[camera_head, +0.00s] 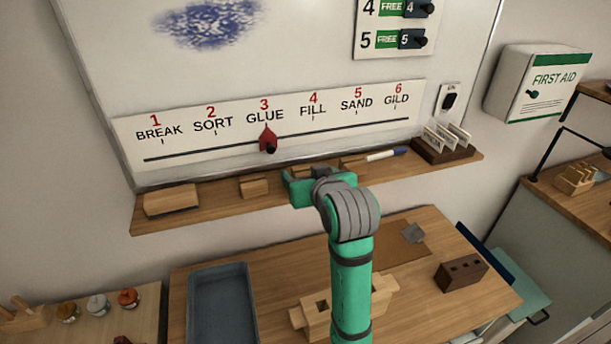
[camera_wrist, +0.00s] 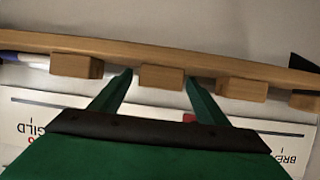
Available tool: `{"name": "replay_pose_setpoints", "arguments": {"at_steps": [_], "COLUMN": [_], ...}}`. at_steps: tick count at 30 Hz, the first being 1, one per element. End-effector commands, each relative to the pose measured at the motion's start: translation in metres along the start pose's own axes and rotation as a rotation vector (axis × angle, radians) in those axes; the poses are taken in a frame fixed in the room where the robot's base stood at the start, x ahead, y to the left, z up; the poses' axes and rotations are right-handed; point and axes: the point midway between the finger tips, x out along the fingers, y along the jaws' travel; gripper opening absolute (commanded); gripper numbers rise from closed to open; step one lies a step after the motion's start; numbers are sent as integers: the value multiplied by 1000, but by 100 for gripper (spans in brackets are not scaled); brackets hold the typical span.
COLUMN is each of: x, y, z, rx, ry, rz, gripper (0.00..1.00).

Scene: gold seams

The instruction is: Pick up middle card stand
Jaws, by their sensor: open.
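Three small wooden card stands are on the wooden ledge under the whiteboard. The middle card stand (camera_head: 301,170) is partly hidden behind my gripper (camera_head: 303,188) in the head view. In the wrist view the middle card stand (camera_wrist: 161,78) shows between the two green fingertips of my open gripper (camera_wrist: 159,80), with a gap on each side. I cannot tell whether the fingers reach around it in depth. The left card stand (camera_head: 254,187) is at the right in the wrist view (camera_wrist: 242,89). The right card stand (camera_head: 352,162) is at the left there (camera_wrist: 76,66).
The ledge (camera_head: 215,202) also bears a larger wooden block (camera_head: 171,201), a marker (camera_head: 385,154) and a dark holder with white cards (camera_head: 442,151). The step strip (camera_head: 190,148) is close above the ledge. Below is a workbench (camera_head: 280,265) with a grey tray (camera_head: 221,268).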

Motion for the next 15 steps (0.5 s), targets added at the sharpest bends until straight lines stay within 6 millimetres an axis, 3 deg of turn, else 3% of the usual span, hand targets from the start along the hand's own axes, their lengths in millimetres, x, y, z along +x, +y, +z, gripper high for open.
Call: {"name": "replay_pose_setpoints", "arguments": {"at_steps": [5, 10, 15], "x": [0, 0, 0], "y": [0, -1, 0], "z": [0, 0, 0], "rx": [0, 0, 0], "ry": [0, 0, 0], "rz": [0, -1, 0], "gripper": [69, 28, 24]}}
